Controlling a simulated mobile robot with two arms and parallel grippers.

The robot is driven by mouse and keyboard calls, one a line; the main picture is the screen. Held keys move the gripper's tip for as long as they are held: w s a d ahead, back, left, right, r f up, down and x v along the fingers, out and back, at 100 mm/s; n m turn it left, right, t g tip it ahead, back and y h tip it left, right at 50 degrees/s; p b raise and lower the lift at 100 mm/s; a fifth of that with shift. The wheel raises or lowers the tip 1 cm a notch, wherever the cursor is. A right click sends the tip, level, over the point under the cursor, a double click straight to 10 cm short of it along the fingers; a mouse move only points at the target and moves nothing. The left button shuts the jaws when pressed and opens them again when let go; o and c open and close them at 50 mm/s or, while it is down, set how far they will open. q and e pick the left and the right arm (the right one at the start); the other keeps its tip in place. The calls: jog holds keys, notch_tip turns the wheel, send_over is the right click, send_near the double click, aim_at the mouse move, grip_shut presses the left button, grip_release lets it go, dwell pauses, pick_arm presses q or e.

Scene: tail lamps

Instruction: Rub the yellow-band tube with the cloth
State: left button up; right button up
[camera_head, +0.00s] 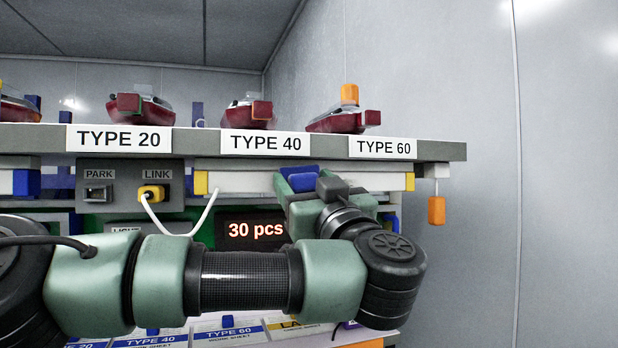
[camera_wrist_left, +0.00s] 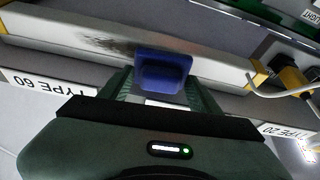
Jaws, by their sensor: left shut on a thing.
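The yellow-band tube (camera_head: 238,182) is a long white tube with yellow ends, lying level under the shelf edge. It also crosses the left wrist view (camera_wrist_left: 60,32), with a dark smudge (camera_wrist_left: 108,43) left of the cloth there. The cloth (camera_head: 299,172) is a blue pad, also in the left wrist view (camera_wrist_left: 165,70). My left gripper (camera_head: 300,184) is shut on the cloth, which lies over the tube's front and appears to touch it. The gripper and wrist hide part of the tube in the head view. My right gripper is not in view.
Red tail lamps (camera_head: 140,108) stand on the grey shelf (camera_head: 440,151) above. A yellow plug (camera_head: 152,194) with a white cable (camera_head: 178,233) sits left of the tube. An orange block (camera_head: 436,211) hangs at the right. A "30 pcs" display (camera_head: 254,230) is below.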

pick_arm(q)
jog(key=shift+w+a, duration=0.3)
jog(key=shift+w, duration=0.65)
dwell(0.6)
